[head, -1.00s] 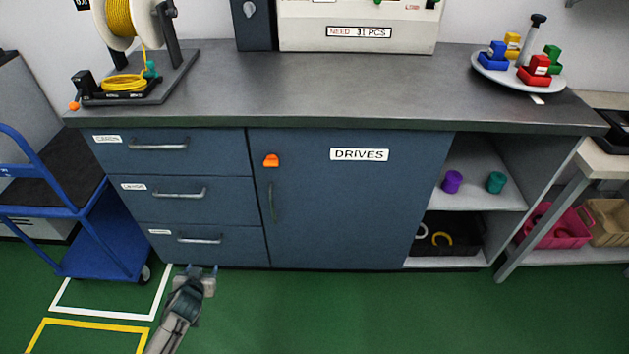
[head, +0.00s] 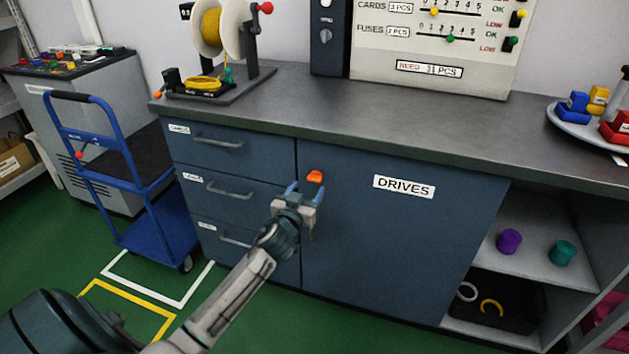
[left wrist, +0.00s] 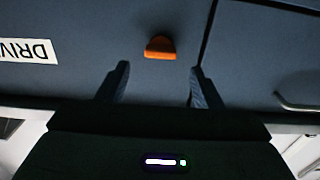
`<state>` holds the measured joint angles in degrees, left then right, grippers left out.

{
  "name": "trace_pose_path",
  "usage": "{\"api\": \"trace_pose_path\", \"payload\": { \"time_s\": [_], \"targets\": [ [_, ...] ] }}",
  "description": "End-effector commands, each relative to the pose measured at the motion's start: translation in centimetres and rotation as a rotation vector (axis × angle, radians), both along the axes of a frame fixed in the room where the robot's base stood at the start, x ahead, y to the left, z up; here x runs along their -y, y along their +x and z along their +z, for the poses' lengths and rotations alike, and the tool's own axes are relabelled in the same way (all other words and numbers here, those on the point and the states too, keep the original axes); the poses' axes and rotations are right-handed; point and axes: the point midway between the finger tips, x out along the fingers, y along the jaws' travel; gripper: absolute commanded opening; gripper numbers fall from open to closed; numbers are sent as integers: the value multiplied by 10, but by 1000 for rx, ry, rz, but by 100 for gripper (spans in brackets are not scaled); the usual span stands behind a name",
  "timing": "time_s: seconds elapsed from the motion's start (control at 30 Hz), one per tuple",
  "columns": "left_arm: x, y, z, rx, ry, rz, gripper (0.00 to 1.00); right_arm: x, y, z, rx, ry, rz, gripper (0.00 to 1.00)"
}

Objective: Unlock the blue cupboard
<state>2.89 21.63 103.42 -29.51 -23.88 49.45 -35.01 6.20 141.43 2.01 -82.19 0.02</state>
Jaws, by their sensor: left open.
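The blue cupboard door (head: 400,235) carries a DRIVES label and is closed. An orange latch knob (head: 315,177) sits at its upper left corner. In the left wrist view the orange knob (left wrist: 160,48) lies ahead, between the lines of the two open fingers (left wrist: 157,85), and nothing is between the fingertips. Whether they touch the door cannot be told. My right gripper is not in view.
Drawers with handles (head: 228,190) are left of the door. Open shelves (head: 550,240) with purple and teal cups are right. A blue trolley (head: 150,225) stands at left on the green floor. The worktop (head: 400,120) above holds a yellow cable reel (head: 212,30) and a panel.

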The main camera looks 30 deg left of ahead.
Motion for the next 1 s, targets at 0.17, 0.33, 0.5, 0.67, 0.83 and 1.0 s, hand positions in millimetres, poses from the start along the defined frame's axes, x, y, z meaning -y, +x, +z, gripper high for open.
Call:
{"api": "trace_pose_path", "payload": {
  "time_s": [0.17,0.33,0.5,0.67,0.83,1.0],
  "targets": [
    [-7,30,1,-1,-1,1,60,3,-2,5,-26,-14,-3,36],
    [-11,46,0,0,0,0,60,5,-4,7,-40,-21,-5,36],
    [-12,50,-1,-2,1,0,60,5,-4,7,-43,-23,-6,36],
    [-12,50,-1,-2,1,0,60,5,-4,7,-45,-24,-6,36],
    [-12,50,-1,-2,1,0,32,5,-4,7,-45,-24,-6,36],
    [-12,50,-1,-2,1,0,15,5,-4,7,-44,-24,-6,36]
  ]
}}
